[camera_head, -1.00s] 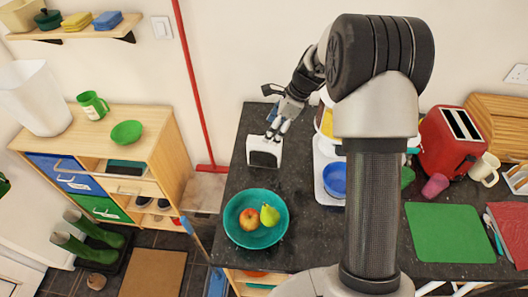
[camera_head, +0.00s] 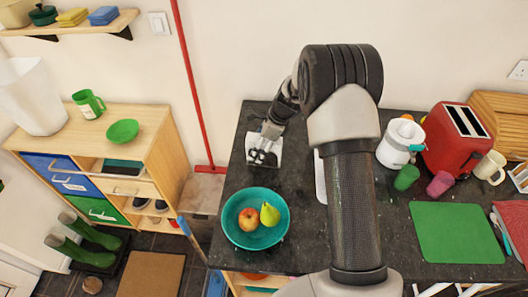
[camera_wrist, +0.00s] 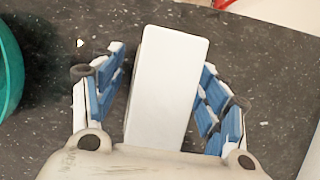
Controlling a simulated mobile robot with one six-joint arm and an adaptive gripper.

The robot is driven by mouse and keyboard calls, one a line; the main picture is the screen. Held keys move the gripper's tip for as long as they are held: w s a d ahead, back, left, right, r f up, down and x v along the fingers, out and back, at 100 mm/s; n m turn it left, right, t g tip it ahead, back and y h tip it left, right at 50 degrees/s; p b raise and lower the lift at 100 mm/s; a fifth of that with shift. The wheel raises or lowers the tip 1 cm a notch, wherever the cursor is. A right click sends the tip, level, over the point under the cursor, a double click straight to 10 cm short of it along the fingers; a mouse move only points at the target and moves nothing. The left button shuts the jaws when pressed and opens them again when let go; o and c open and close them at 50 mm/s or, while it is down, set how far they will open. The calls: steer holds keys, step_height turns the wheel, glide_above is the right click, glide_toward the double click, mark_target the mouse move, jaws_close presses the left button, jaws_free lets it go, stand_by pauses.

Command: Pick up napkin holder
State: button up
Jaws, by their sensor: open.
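The napkin holder (camera_head: 277,152) is white and stands on the dark counter, near its left back part. In the head view my gripper (camera_head: 263,156) is over it and hides much of it. In the wrist view the holder (camera_wrist: 168,85) shows as a plain white rectangle, slightly tilted in the picture, between the two blue-padded fingers of my gripper (camera_wrist: 162,62). The fingers are open, one on each side. A gap shows on the left; the right finger is close to the holder, and I cannot tell whether it touches.
A teal bowl (camera_head: 230,225) with an apple and a pear stands in front of the holder, and its rim (camera_wrist: 12,70) shows in the wrist view. A red toaster (camera_head: 458,140), cups and a green mat (camera_head: 455,232) are to the right. The wall is close behind.

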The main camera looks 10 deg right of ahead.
steer(key=shift+r, duration=0.1)
steer(key=shift+c, duration=0.3)
steer(key=c, duration=1.3)
